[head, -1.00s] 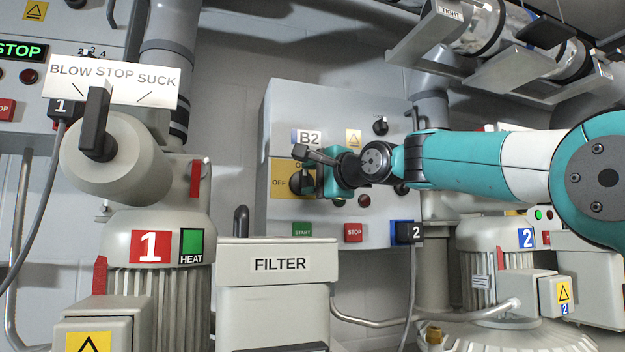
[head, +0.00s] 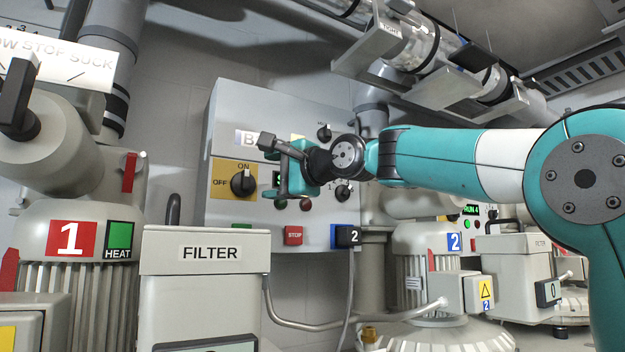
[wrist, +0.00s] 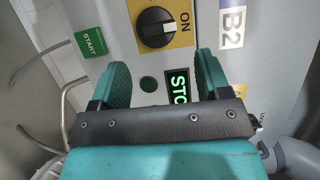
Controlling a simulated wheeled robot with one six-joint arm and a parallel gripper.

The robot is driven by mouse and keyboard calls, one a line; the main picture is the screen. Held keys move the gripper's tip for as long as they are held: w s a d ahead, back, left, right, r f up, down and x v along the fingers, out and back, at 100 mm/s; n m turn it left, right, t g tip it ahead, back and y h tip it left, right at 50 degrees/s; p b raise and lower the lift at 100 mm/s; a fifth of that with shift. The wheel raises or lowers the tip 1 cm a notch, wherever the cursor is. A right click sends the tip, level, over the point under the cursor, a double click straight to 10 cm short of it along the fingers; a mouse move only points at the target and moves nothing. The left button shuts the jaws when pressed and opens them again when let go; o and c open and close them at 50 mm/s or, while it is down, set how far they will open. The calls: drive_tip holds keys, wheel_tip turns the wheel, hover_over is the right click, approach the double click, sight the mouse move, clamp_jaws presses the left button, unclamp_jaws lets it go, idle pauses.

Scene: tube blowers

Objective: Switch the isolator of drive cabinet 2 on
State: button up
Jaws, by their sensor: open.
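Drive cabinet 2 (head: 222,117) is the grey box marked B2 on the wall. Its isolator (head: 243,182) is a black rotary knob on a yellow plate (head: 221,184) with ON above and OFF at left. In the wrist view the isolator knob (wrist: 156,27) has its white mark turned toward the word ON. My gripper (head: 275,168) is in front of the cabinet, right of the knob and clear of it. In the wrist view my gripper (wrist: 163,68) has its two green fingers wide apart, with nothing between them. A lit display (wrist: 178,85) shows green letters, partly hidden.
The cabinet also has a red STOP button (head: 293,235) and a small upper knob (head: 324,133). The FILTER box (head: 206,253) stands in front, below left. Blower 1 (head: 60,190) is at left, blower 2 (head: 428,245) at right. Pipes and clamps (head: 440,85) hang above.

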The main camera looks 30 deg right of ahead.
drive_tip(key=b+v, duration=0.2)
drive_tip(key=v, duration=0.9)
drive_tip(key=shift+s+b, duration=0.15)
drive_tip(key=shift+b, duration=0.15)
drive_tip(key=shift+f, duration=0.15)
